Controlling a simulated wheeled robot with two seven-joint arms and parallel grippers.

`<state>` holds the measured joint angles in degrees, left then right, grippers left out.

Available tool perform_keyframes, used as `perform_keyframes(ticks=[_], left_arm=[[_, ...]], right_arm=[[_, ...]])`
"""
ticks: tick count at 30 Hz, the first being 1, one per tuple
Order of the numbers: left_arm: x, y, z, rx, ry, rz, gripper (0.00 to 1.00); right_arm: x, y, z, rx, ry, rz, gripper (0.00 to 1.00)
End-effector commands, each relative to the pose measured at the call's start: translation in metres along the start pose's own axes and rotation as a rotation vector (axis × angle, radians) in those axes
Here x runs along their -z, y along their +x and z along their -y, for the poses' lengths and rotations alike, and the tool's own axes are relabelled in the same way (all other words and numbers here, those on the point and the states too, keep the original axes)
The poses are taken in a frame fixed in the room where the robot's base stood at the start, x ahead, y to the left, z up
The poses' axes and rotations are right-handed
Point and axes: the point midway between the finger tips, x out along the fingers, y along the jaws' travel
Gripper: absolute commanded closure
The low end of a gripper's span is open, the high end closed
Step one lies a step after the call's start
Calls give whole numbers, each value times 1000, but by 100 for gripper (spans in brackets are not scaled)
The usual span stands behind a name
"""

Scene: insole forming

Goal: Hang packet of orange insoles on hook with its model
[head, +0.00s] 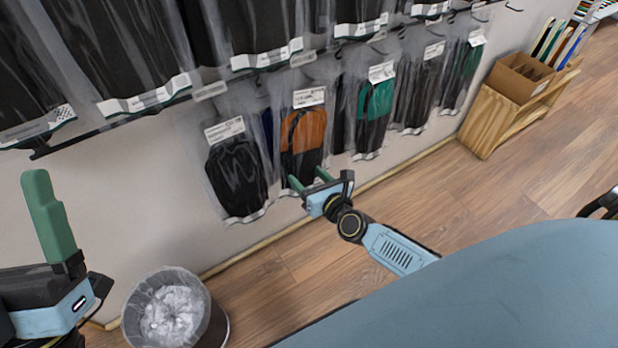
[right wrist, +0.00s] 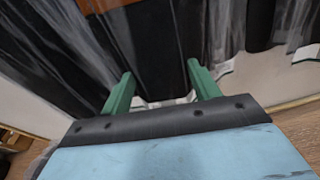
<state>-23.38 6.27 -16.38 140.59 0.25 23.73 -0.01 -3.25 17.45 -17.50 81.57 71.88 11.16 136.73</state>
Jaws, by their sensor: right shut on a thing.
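The packet of orange insoles (head: 304,134), orange above and black below, hangs in clear plastic with a white label in the lower row of the wall rack. My right gripper (head: 309,178) is at the lower end of this packet, its green fingers on either side, shut on it. In the right wrist view the fingers (right wrist: 159,75) stand apart with the packet's dark lower part (right wrist: 150,45) in front and between them. Whether its top is on a hook is hidden by the packets above. My left gripper (head: 50,220) is at the far left, away from the packets; its opening does not show.
A black packet (head: 238,178) hangs to the left and a green one (head: 374,112) to the right. A wire-edged rack rail (head: 95,125) runs above. A lined waste bin (head: 172,310) stands below left. A wooden shelf with a cardboard box (head: 518,78) stands at right.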

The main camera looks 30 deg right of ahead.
Motion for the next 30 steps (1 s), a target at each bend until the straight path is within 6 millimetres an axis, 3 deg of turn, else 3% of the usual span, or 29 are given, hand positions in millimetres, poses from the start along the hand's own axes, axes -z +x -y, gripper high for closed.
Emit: perform_keyframes(ticks=[8, 9, 15, 23, 29, 30], left_arm=[[-1, -2, 0, 0, 1, 0, 10], [-1, -2, 0, 0, 1, 0, 10], [-1, -2, 0, 0, 1, 0, 10], [-1, -2, 0, 0, 1, -2, 10], [10, -1, 0, -2, 0, -77, 10], [11, 1, 0, -2, 0, -66, 10]], right_arm=[[1, 0, 0, 0, 0, 1, 63], [1, 0, 0, 0, 0, 1, 36], [1, 0, 0, 0, 0, 1, 14], [2, 0, 0, 0, 0, -1, 14], [2, 0, 0, 0, 0, -1, 14], [2, -7, 1, 0, -1, -4, 14]])
